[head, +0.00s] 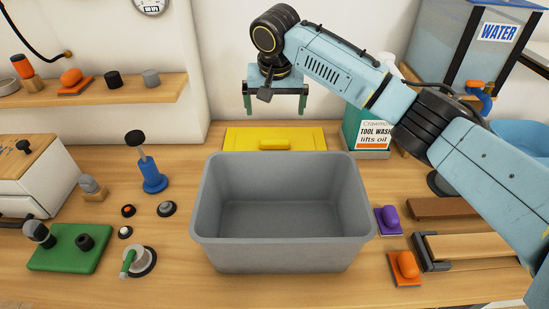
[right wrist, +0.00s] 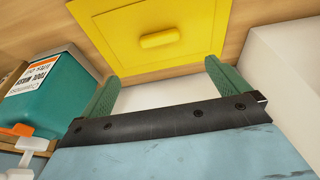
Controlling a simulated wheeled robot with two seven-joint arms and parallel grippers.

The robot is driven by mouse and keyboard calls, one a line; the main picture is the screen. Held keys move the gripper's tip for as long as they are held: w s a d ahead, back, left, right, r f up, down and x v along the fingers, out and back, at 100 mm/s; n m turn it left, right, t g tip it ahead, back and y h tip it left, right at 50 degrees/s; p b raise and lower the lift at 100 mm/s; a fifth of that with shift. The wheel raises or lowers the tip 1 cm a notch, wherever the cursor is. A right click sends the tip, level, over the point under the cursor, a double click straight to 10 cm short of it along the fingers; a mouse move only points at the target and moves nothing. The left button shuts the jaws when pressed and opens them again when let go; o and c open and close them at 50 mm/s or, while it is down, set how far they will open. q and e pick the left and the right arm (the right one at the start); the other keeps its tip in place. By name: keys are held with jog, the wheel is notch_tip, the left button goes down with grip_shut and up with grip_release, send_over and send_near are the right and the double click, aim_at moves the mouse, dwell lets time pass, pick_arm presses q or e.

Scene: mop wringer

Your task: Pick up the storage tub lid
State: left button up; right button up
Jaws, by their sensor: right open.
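The storage tub lid (head: 230,137) is a flat yellow panel with a raised yellow handle (head: 279,144) in its middle. It lies on the bench behind the grey storage tub (head: 282,258), whose rear rim hides its front part. The tub is open and looks empty. My right gripper (head: 276,112) is open and empty, above and behind the lid, with its green fingers pointing down. In the right wrist view the lid (right wrist: 190,62) and its handle (right wrist: 160,40) show beyond the two open fingers (right wrist: 162,75), apart from them. My left gripper is not in view.
A teal tool wash container (head: 362,140) stands right of the lid, near my right arm. A clear water tank (head: 480,45) is at back right. Purple (head: 388,220) and orange (head: 405,268) blocks lie right of the tub; a blue plunger-like tool (head: 152,175) stands left.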

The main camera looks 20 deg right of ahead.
send_over(275, 141)
jog(key=s, duration=0.1)
jog(key=f, duration=0.3)
jog(key=f+b, duration=0.1)
jog(key=f, duration=0.3)
jog(key=shift+s+a+f, duration=0.15)
jog(key=shift+a+f, duration=0.05)
jog(key=b+x, duration=0.1)
jog(key=x, duration=0.4)
jog(key=shift+s+f, duration=0.1)
jog(key=shift+f, duration=0.05)
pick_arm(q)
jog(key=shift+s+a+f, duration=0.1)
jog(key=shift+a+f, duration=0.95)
pick_arm(e)
jog(key=shift+c, duration=0.9)
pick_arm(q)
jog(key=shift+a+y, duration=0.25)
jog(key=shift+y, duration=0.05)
pick_arm(e)
jog(key=c, duration=0.9)
